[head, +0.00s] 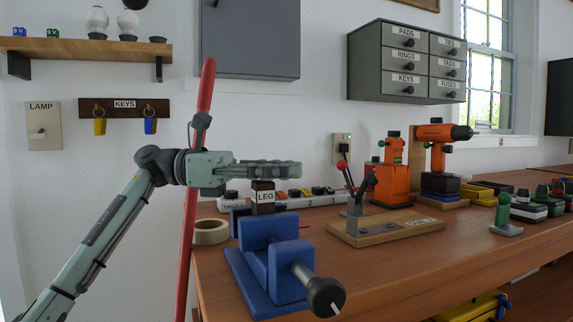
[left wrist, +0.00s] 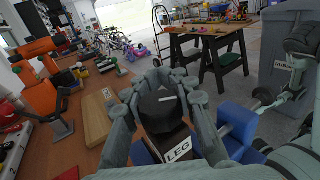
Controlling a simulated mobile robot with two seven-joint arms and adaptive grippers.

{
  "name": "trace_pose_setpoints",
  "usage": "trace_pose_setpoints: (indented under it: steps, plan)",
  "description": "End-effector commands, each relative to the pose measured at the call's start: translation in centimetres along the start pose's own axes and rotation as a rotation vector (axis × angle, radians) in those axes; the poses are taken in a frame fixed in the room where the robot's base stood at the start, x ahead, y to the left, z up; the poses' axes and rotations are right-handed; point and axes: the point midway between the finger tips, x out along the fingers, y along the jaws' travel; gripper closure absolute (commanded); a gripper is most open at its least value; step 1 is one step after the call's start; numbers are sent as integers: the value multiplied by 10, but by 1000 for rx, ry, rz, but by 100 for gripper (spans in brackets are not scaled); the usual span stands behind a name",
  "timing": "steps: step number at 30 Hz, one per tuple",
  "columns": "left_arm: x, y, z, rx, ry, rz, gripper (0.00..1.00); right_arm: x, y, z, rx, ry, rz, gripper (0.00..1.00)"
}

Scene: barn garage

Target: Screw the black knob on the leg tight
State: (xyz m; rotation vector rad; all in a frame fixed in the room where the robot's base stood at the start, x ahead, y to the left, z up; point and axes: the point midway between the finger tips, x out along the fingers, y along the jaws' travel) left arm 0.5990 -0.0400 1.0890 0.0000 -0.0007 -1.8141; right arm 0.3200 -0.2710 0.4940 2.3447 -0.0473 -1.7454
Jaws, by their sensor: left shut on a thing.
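The dark leg (head: 264,208) with the label LEG stands upright, held in the blue vise (head: 268,258) at the bench's left end. In the left wrist view, the black knob (left wrist: 160,110) sits at the top of the leg (left wrist: 178,147). It has a light line across its top. My left gripper (head: 288,171) reaches in level from the left, just above the leg. In the left wrist view, its fingers (left wrist: 165,98) are closed around the knob from both sides. My right gripper is not seen.
A roll of tape (head: 210,232) lies left of the vise. Behind the leg is a power strip (head: 305,197). To the right are a wooden board with a toggle clamp (head: 385,227) and an orange tool (head: 390,180). The vise's black handle (head: 325,296) sticks out in front.

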Motion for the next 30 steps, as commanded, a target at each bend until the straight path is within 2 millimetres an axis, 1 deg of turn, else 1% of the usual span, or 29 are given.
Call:
trace_pose_setpoints:
  steps: [6, 16, 17, 23, 30]
  plan:
    - [0, -1, 0, 0, 0, -31, 100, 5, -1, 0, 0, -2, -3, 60]
    - [0, -1, -1, 0, 1, -33, 100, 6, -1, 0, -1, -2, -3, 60]
    - [0, -1, -1, -1, 1, -33, 77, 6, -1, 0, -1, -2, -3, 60]
    - [0, -1, -1, -1, 1, -33, 52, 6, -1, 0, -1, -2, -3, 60]
    - [0, -1, 0, -1, 1, -32, 52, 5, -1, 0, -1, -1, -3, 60]
